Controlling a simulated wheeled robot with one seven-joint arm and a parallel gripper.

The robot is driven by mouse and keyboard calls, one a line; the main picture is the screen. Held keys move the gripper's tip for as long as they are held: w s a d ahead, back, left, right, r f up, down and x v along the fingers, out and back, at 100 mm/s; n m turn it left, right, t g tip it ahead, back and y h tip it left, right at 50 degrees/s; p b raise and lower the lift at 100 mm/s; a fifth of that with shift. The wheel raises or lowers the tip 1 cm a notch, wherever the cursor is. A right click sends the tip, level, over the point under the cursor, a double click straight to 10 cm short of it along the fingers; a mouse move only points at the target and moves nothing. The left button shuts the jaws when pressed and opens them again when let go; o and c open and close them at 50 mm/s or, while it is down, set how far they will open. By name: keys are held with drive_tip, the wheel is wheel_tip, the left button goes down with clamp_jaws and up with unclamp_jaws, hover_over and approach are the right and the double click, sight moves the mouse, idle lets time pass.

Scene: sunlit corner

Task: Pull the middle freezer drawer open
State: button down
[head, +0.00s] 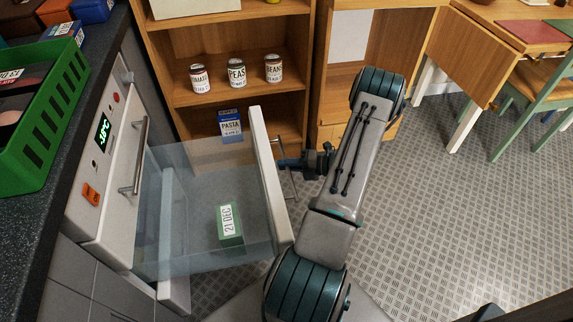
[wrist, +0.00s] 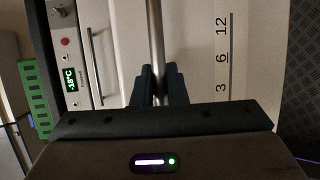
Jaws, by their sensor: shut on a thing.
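The middle freezer drawer (head: 270,185) stands pulled far out from the freezer (head: 105,165), its clear side showing. A green box (head: 231,238) labelled "21 DEC" lies inside it. My gripper (head: 289,163) is at the drawer's front, shut on its metal bar handle (head: 293,187). In the wrist view, the two dark fingers of my gripper (wrist: 158,84) close around the bar handle (wrist: 156,35). The pale drawer front (wrist: 195,75) behind it carries the marks 3, 6 and 12.
A closed front with its own handle (head: 133,158) sits above the drawer. A wooden shelf (head: 225,92) with cans and a pasta box (head: 230,126) stands behind. A green crate (head: 45,115) is on the dark counter (head: 35,225). The patterned floor at right is open.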

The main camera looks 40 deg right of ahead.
drive_tip(key=shift+s+d, duration=0.15)
drive_tip(key=shift+d, duration=0.15)
drive_tip(key=c, duration=1.5)
unclamp_jaws()
drive_tip(key=shift+s+d, duration=0.15)
drive_tip(key=shift+o, duration=0.2)
drive_tip(key=shift+a, duration=0.2)
drive_tip(key=p+v, duration=0.1)
drive_tip(key=v, duration=1.2)
drive_tip(key=shift+s+d, duration=0.2)
drive_tip(key=shift+s, duration=0.1)
drive_tip(key=w+a+r+n+g+h+p, duration=0.1)
drive_tip(key=w+a+r+n+g+p, duration=0.2)
drive_tip(key=a+r+n, duration=0.5)
drive_tip(key=w+a+r+n+g+p, duration=0.1)
drive_tip(key=a+r+n+g+p, duration=0.2)
drive_tip(key=a+r+n+g, duration=0.5)
drive_tip(key=w+a+r+n+h+p, duration=0.15)
drive_tip(key=a+r+n+p, duration=0.3)
drive_tip(key=r, duration=0.65)
drive_tip(key=s+a+r+n+t+h+p, duration=0.1)
drive_tip(key=s+a+r+n+h+p, duration=0.3)
drive_tip(key=a+r+n, duration=0.3)
drive_tip(key=s+a+r+n+t+h+p, duration=0.1)
drive_tip(key=s+a+r+n+h+p, duration=0.3)
drive_tip(key=a+r+n, duration=0.4)
wheel_tip(320, 180, up, 5)
drive_tip(key=s+n, duration=0.1)
drive_tip(key=n, duration=0.8)
drive_tip(key=shift+r, duration=0.15)
